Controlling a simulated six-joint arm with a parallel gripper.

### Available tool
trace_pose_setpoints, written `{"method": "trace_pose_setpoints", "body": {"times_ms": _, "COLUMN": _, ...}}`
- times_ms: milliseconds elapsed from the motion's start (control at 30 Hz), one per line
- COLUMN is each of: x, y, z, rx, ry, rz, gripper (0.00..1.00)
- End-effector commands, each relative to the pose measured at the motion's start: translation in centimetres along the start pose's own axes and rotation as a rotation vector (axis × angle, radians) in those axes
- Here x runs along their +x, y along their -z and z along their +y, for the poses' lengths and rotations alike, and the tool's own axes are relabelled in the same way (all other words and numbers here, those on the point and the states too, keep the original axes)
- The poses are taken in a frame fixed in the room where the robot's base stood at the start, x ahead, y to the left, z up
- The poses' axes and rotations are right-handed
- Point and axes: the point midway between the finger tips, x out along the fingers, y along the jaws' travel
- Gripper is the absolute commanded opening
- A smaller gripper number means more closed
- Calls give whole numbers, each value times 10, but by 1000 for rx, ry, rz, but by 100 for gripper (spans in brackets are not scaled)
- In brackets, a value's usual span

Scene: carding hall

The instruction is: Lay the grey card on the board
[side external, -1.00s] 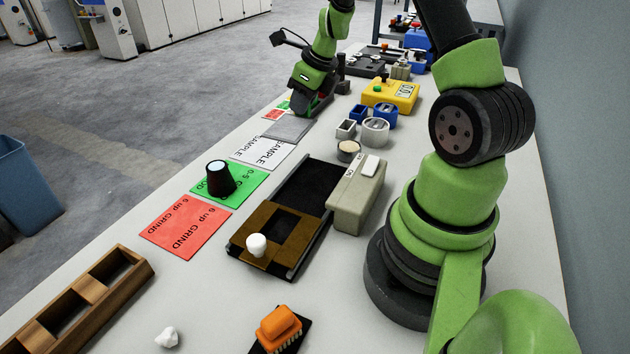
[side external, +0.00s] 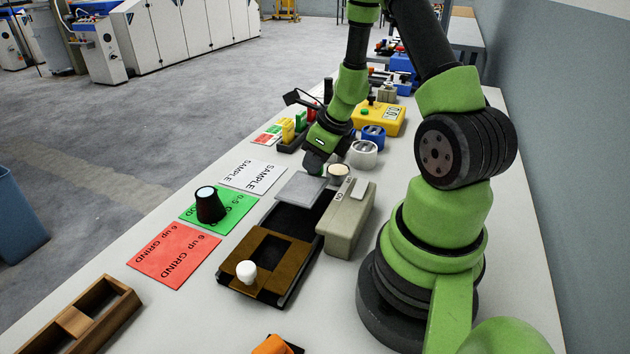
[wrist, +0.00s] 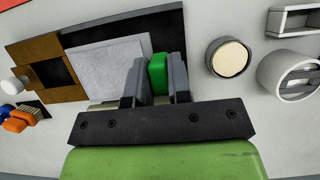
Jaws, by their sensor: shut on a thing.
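The grey card (side external: 300,188) hangs flat at my gripper (side external: 318,165) over the far part of the black board (side external: 290,217). In the wrist view the card (wrist: 105,68) lies across the dark board (wrist: 95,33). My gripper (wrist: 157,78) is shut, with a green piece (wrist: 157,72) between its fingers at the card's edge. The card looks slightly raised; any contact with the board cannot be made out. The brown frame (side external: 262,252) with a white knob (side external: 246,271) covers the board's near end.
A beige box with a switch (side external: 348,220) stands close along the board's right side. A round pot (side external: 338,172) and a grey round holder (side external: 362,154) are beyond it. A dark cup (side external: 209,206) stands on the green sheet (side external: 236,205), left of the board.

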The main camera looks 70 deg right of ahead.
Motion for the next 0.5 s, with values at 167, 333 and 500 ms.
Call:
{"method": "trace_pose_setpoints", "body": {"times_ms": 167, "x": 10, "y": 4, "z": 0, "rx": 0, "ry": -1, "rz": -1, "gripper": 0}}
{"method": "trace_pose_setpoints", "body": {"times_ms": 333, "x": 23, "y": 9, "z": 0, "rx": 2, "ry": -2, "rz": 1, "gripper": 0}}
{"method": "trace_pose_setpoints", "body": {"times_ms": 500, "x": 43, "y": 18, "z": 0, "rx": 2, "ry": -2, "rz": 2, "gripper": 0}}
